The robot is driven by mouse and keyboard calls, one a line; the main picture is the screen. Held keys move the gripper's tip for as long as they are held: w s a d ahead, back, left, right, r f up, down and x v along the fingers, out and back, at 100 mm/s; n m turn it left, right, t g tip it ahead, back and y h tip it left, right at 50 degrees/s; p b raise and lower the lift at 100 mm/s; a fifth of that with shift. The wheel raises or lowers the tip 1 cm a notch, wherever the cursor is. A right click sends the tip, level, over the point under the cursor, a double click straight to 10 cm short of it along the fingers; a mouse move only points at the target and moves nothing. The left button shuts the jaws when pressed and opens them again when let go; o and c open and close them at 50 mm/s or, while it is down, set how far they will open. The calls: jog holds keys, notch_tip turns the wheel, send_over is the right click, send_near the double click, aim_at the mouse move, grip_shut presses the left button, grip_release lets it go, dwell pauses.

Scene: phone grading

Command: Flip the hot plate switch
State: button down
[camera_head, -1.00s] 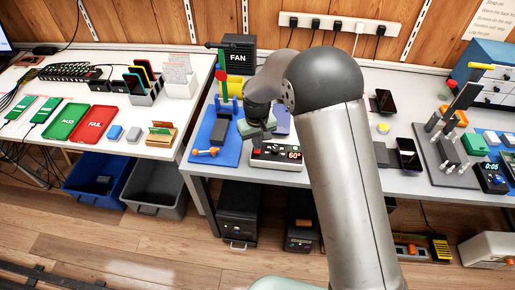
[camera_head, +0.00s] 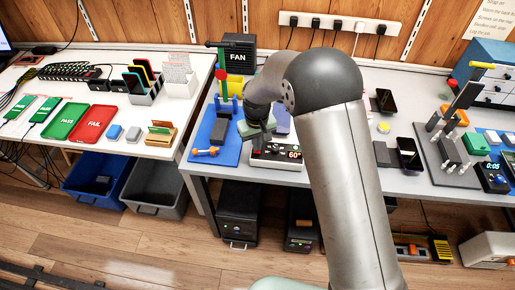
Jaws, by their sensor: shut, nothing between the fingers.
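The hot plate (camera_head: 283,162) is a light box with a dark front panel and a red display reading about 60°. It stands near the front edge of the right-hand table. My gripper (camera_head: 258,145) is over the left end of the hot plate's front, pointing down, with its fingers shut and empty. The fingertips are small and dark here, and I cannot tell whether they touch the panel. The switch is not clearly visible; a small red spot (camera_head: 257,151) shows at the fingertips. My arm hides the area right of the hot plate.
A blue mat (camera_head: 229,155) with an orange-handled tool (camera_head: 206,151) lies left of the hot plate. A black FAN box (camera_head: 239,55) stands behind. Phones and a grey fixture board (camera_head: 432,160) are to the right. A gap separates the left table.

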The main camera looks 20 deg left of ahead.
jog(key=shift+f+b, duration=0.35)
jog(key=shift+f, duration=0.2)
jog(key=shift+r+p, duration=1.9)
jog(key=shift+r, duration=1.65)
jog(key=s+d+r+m, duration=0.25)
jog(key=d+r, duration=0.35)
jog(key=d, duration=0.3)
jog(key=s+d+r+m, duration=0.1)
jog(key=s+d+r, duration=0.35)
jog(key=d, duration=0.35)
jog(key=s+d+r+m, duration=0.3)
jog(key=s+d+m, duration=0.1)
jog(key=s+d, duration=1)
jog(key=s, duration=0.4)
jog(key=shift+t, duration=0.3)
